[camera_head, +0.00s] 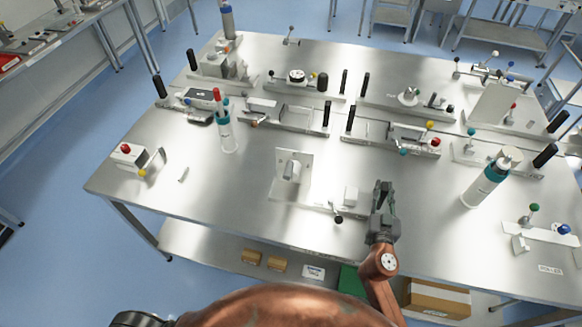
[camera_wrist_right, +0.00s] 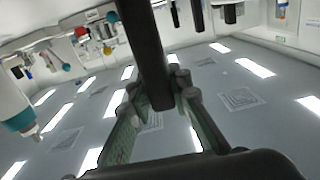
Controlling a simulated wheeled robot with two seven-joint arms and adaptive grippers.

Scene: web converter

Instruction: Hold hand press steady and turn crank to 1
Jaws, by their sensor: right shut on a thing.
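The fixture that looks like the hand press stands near the table's front edge, with a pale upright plate (camera_head: 305,172) and a small white block (camera_head: 351,196). A small crank lever with a dark knob (camera_head: 337,219) projects at its front. My right gripper (camera_head: 383,190) is at the right end of this fixture, fingers pointing away from me. In the right wrist view, its fingers are shut on a dark upright handle (camera_wrist_right: 150,50). The fingers mostly hide this handle in the head view. No number marks on the crank are readable.
A teal and white bottle (camera_head: 485,182) stands to the right, another bottle (camera_head: 226,130) to the left. Several fixtures with black handles fill the back. A red-knobbed box (camera_head: 140,158) sits at left. Bare tabletop (camera_head: 425,195) lies right of my gripper.

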